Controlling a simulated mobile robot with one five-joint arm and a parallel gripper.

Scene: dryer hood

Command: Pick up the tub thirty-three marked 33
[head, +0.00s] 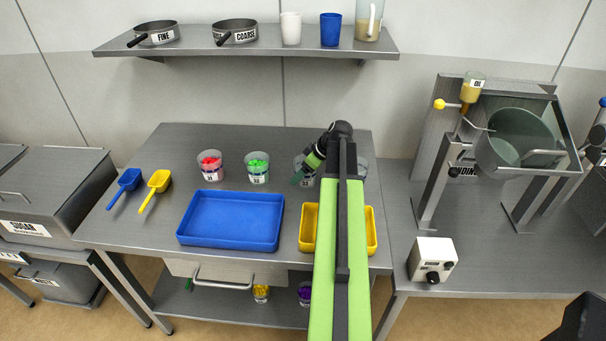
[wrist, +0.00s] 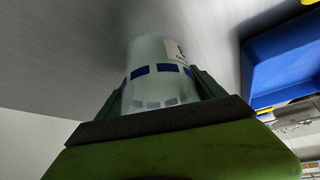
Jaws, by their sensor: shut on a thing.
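A clear tub (wrist: 155,60) with a band of dark blue squares is between the jaws of my gripper (wrist: 160,88) in the wrist view. My gripper is shut on it. Only the edge of its label shows, and I cannot read a number. In the head view my gripper (head: 302,176) is at the tub (head: 300,163), which it partly covers, right of the tub of green pieces (head: 258,168). I cannot tell whether the held tub touches the table.
A tub of red pieces (head: 210,164) stands at the left. The blue tray (head: 230,220) and a yellow tray (head: 308,228), partly behind my arm, are in front. Blue (head: 126,183) and yellow (head: 157,184) scoops lie left. A shelf (head: 245,52) hangs above the table.

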